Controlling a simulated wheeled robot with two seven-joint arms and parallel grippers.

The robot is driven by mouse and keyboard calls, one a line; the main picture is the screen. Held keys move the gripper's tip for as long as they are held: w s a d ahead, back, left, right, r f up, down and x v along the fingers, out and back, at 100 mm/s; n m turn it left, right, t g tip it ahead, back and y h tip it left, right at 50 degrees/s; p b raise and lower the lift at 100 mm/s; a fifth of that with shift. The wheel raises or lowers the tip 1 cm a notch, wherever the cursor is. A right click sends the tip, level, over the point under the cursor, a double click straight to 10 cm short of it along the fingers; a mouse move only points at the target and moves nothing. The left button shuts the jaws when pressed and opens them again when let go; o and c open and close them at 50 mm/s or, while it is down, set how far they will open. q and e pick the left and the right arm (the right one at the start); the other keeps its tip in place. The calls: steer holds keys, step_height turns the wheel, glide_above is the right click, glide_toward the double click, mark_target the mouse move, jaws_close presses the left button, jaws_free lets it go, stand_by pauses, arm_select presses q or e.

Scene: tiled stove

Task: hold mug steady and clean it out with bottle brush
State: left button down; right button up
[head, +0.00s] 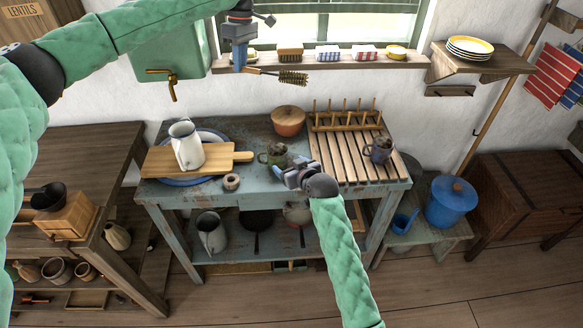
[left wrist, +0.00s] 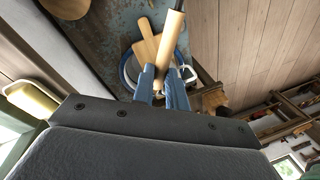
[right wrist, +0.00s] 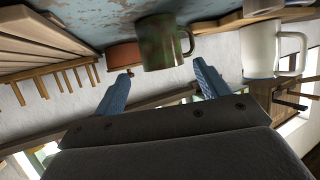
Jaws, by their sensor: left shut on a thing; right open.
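The bottle brush (head: 292,78) has dark bristles and a wooden handle, which shows in the left wrist view (left wrist: 170,45). My left gripper (head: 242,66) is shut on the handle, high above the table in front of the window; the bristles point right. A mottled green-brown mug (head: 273,154) stands upright on the blue table; it also shows in the right wrist view (right wrist: 163,42). My right gripper (head: 285,172) is open just in front of the mug, its fingers spread to either side and the mug just beyond the tips. The mug's inside is hidden.
A white pitcher (head: 187,146) stands on a cutting board (head: 216,157) left of the mug. A lidded pot (head: 288,120) is behind it. A slatted drying rack (head: 340,155) with another mug (head: 379,149) is to the right. A green tank with tap (head: 168,55) hangs at the wall.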

mark_target(274, 153)
steer(key=x, duration=1.1)
steer(key=shift+c, duration=0.2)
steer(key=c, duration=0.8)
steer(key=shift+o, duration=0.2)
